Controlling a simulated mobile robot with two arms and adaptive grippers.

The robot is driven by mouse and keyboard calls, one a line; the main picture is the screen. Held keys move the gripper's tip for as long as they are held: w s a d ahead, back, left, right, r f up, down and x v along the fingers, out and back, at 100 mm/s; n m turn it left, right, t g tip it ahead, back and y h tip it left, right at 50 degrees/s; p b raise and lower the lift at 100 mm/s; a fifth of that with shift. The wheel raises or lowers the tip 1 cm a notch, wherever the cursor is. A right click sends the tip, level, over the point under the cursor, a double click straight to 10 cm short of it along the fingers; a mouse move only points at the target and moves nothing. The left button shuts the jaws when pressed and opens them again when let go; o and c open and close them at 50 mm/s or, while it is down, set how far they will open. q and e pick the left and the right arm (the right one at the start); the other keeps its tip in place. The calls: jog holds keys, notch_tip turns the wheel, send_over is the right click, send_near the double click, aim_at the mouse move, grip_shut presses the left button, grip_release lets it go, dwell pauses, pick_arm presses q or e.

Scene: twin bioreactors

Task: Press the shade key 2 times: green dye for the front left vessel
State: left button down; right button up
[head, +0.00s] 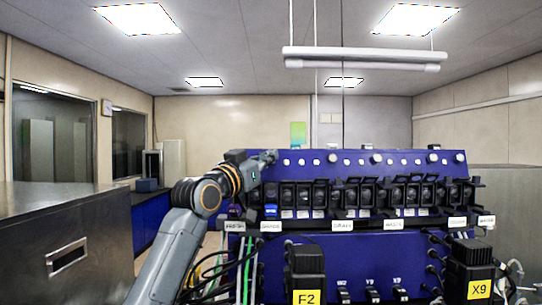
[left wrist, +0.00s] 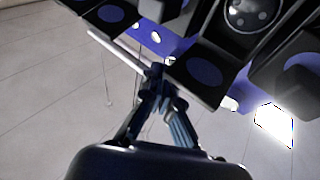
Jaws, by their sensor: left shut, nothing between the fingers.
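A blue panel (head: 375,160) stands ahead with a row of black-framed units (head: 330,195) across it. Below the row are small white labels, too small to read surely; one label (head: 271,227) sits under a small bright blue key (head: 270,211) at the left end. I cannot tell surely which is the shade key. My left gripper (head: 270,157) is at the panel's upper left, above that blue key and apart from it. In the left wrist view its fingers (left wrist: 162,92) are together and empty, near black square frames (left wrist: 200,72) with dark blue faces. My right gripper is out of view.
Two black blocks with yellow tags, F2 (head: 306,262) and X9 (head: 470,262), stand in front of the panel. Cables and green tubes (head: 247,268) hang at its lower left. A steel cabinet (head: 65,240) is at the left. White knobs (head: 376,158) line the panel's top.

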pick_arm(q)
jog(key=shift+w+f+p, duration=0.1)
jog(key=shift+w+p, duration=0.3)
jog(key=shift+w, duration=0.1)
jog(key=shift+s, duration=0.1)
jog(key=shift+s+b, duration=0.95)
jog(key=shift+s, duration=0.05)
jog(key=shift+s+r, duration=0.4)
jog(key=shift+s, duration=0.2)
jog(key=shift+s+r+b, duration=0.25)
jog(key=shift+s+b, duration=0.25)
jog(key=shift+s, duration=0.45)
jog(key=shift+s+r+b, duration=0.25)
jog(key=shift+s+b, duration=0.25)
jog(key=shift+s, duration=0.45)
jog(key=shift+s+r+b, duration=0.25)
jog(key=shift+s+b, duration=0.25)
jog(key=shift+s, duration=0.45)
